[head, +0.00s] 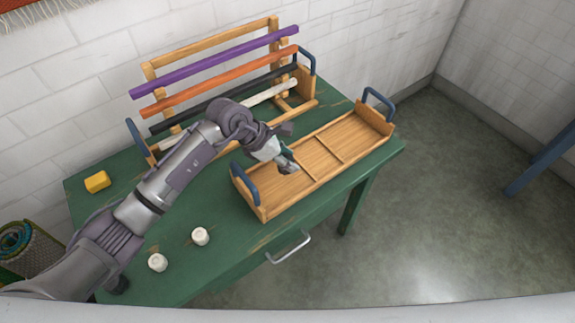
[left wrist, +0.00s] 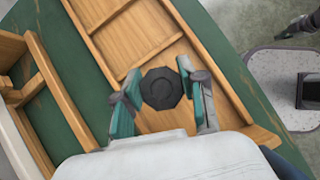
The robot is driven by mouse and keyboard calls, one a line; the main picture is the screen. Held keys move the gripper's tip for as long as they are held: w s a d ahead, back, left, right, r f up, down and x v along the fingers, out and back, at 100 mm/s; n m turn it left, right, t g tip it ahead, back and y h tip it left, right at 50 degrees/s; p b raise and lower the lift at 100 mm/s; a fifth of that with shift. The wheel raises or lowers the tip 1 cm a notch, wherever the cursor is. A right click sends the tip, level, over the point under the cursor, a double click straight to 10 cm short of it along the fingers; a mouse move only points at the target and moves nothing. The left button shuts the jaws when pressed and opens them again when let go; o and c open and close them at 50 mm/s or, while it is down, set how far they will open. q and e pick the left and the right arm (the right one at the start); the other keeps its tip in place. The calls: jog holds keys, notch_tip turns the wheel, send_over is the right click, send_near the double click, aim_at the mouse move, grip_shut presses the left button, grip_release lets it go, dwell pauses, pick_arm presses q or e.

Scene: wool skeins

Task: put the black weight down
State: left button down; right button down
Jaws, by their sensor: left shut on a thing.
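My left gripper (head: 287,164) is over the left part of the wooden tray (head: 262,212). In the left wrist view its two teal-sided fingers (left wrist: 160,92) are shut on the black weight (left wrist: 162,88), a dark many-sided block. The weight is over the tray's left compartment, close to the divider. I cannot tell whether its underside touches the tray floor. In the head view the gripper largely hides the weight. A dark part at the upper right of the left wrist view looks like my right gripper (left wrist: 290,28); its fingers are too small to read.
The tray has blue end handles and stands on the green table (head: 222,262). Behind it is a wooden rack (head: 150,72) with purple, orange, black and white bars. A yellow block (head: 97,182) and two white pieces (head: 200,236) (head: 157,262) stand at left.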

pick_arm(q)
jog(key=shift+f, duration=1.95)
jog(key=c, duration=1.1)
grip_release()
jog(key=shift+f, duration=0.15)
jog(key=o, duration=0.4)
jog(key=shift+o, duration=0.2)
